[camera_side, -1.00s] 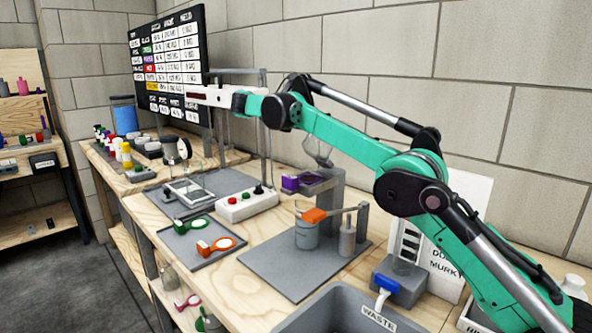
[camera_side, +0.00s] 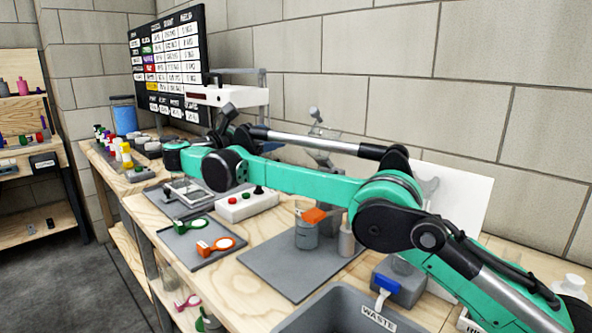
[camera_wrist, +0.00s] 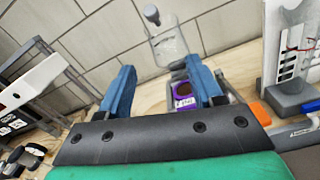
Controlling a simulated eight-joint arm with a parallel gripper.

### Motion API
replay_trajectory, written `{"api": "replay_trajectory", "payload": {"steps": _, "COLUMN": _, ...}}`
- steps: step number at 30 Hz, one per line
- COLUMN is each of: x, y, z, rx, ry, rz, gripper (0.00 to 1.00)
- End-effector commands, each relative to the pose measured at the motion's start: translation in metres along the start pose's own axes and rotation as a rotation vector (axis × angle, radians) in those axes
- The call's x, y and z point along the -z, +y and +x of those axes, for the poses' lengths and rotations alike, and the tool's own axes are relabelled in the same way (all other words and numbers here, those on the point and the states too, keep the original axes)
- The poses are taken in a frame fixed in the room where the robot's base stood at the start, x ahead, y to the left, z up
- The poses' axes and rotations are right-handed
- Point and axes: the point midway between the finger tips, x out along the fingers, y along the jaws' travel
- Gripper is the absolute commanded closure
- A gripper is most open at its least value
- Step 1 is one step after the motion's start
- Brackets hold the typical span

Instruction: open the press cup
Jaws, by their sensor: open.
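A grey cup (camera_side: 306,236) stands on a grey base plate (camera_side: 270,262) in the side view, with an orange piece (camera_side: 314,215) at its top. I cannot tell for certain whether this is the press cup. My gripper (camera_wrist: 160,66) shows two blue fingers apart, with nothing held between them. In the wrist view, a purple labelled piece (camera_wrist: 184,94) lies beyond the fingers, close to the right one in the picture. A clear glass vessel (camera_wrist: 170,43) is above it. In the side view my fingers cannot be made out, and my arm hides the purple piece.
A white control box (camera_side: 246,205) with buttons stands left of the base plate. A grey tray (camera_side: 190,244) holds green and orange ringed tools. A grey waste bin (camera_side: 345,312) is at the front. A white box on a frame (camera_side: 228,96) stands behind my arm.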

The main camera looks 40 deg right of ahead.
Motion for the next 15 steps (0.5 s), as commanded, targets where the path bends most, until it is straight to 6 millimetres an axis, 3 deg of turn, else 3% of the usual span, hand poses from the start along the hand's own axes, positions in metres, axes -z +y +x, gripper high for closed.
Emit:
{"api": "replay_trajectory", "payload": {"steps": 1, "x": -0.01, "y": 0.002, "z": 0.002, "rx": -0.001, "ry": 0.01, "rz": 0.005, "gripper": 0.41}}
{"api": "replay_trajectory", "payload": {"steps": 15, "x": -0.033, "y": -0.021, "z": 0.027, "rx": 0.023, "ry": 0.417, "rz": 0.275, "gripper": 0.41}}
